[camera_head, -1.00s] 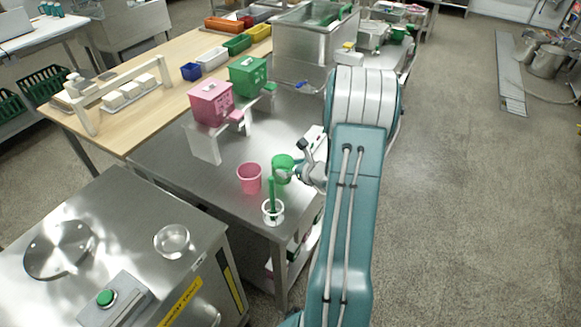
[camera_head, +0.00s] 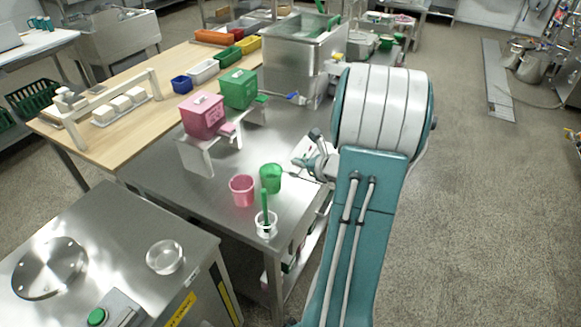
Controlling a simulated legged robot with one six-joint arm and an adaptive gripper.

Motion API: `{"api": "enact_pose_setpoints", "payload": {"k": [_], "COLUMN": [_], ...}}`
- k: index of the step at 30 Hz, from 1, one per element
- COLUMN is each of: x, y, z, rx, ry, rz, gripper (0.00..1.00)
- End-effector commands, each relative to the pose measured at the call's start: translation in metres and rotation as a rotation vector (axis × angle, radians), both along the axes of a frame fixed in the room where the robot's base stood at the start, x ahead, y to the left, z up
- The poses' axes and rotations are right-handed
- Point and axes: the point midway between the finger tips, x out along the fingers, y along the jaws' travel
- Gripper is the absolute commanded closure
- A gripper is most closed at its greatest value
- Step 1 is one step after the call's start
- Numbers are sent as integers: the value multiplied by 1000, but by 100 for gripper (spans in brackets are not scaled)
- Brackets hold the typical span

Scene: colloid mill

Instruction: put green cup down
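The green cup (camera_head: 271,178) stands upright on the steel table (camera_head: 225,206), close to the right of the pink cup (camera_head: 242,190). Its base looks to be on the tabletop, with the rim of a small clear holder just in front. My gripper (camera_head: 303,168) is to the right of the green cup, with a small gap between its fingers and the cup's side. The fingers look parted and empty, though they are small and partly hidden by my arm.
The clear holder (camera_head: 266,230) with a green stick stands near the table's front corner. Pink (camera_head: 202,114) and green boxes (camera_head: 239,88) sit on raised stands behind. A steel machine (camera_head: 110,240) with a glass dish is at the front left. Open floor lies to the right.

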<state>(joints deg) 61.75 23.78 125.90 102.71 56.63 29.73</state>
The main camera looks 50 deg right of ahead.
Motion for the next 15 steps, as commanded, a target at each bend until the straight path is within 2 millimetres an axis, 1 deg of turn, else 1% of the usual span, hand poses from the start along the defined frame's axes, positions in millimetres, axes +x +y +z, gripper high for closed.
{"api": "enact_pose_setpoints", "payload": {"k": [3, 15], "x": [-14, -53], "y": [-6, -20], "z": [5, 24], "rx": [-1, -1], "ry": [1, 0], "rz": [-4, -2], "gripper": [100, 100]}}
